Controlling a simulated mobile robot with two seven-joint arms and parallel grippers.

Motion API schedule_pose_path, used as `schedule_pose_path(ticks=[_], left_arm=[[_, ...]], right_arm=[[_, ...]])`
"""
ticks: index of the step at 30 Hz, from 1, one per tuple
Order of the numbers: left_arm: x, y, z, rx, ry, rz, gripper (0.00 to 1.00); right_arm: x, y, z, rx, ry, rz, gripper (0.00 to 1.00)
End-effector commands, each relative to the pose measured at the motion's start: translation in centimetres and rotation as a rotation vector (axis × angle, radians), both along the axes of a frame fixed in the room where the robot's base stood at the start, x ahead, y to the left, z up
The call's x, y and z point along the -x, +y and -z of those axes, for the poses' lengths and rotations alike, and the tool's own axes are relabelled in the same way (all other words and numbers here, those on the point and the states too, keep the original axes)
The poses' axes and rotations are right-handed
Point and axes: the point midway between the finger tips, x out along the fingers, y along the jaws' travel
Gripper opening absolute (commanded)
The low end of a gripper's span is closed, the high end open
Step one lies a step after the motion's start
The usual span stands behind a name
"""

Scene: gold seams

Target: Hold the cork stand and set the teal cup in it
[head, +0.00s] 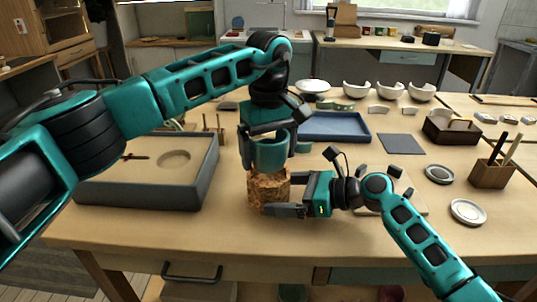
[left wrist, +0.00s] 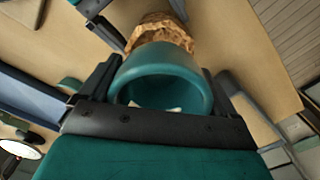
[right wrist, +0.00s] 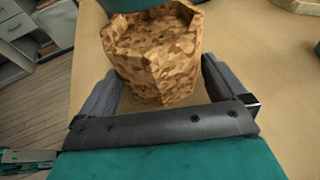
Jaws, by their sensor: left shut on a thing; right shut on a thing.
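The cork stand (head: 268,190) is on the wooden table near its front edge; it also shows in the right wrist view (right wrist: 155,55). My right gripper (head: 283,195) is shut on the stand from the right, with a finger on either side. The teal cup (head: 270,154) is directly above the stand, held by my left gripper (head: 268,132), which is shut on it. The cup's rim and hollow face the camera in the left wrist view (left wrist: 162,80), with the cork just beyond it. I cannot tell whether the cup's bottom touches the stand.
A grey box (head: 205,180) with a round recess stands to the left. A blue tray (head: 335,127) lies behind. White bowls (head: 356,88) line the back. Small metal dishes (head: 467,211) and a wooden pen holder (head: 488,173) are at right. The front strip is clear.

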Motion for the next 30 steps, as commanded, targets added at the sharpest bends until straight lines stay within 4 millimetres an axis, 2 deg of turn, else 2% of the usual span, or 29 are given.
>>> schedule_pose_path(ticks=[6,16,30], left_arm=[[0.0,0.0,-0.8,0.000,-0.001,0.000,0.64],[0.0,0.0,-0.8,0.001,-0.001,0.000,0.64],[0.0,0.0,0.7,0.000,-0.001,0.000,0.64]], right_arm=[[0.0,0.0,0.0,-0.001,0.000,0.000,0.81],[0.0,0.0,0.0,-0.001,0.000,0.000,0.81],[0.0,0.0,0.0,0.000,0.000,0.000,0.81]])
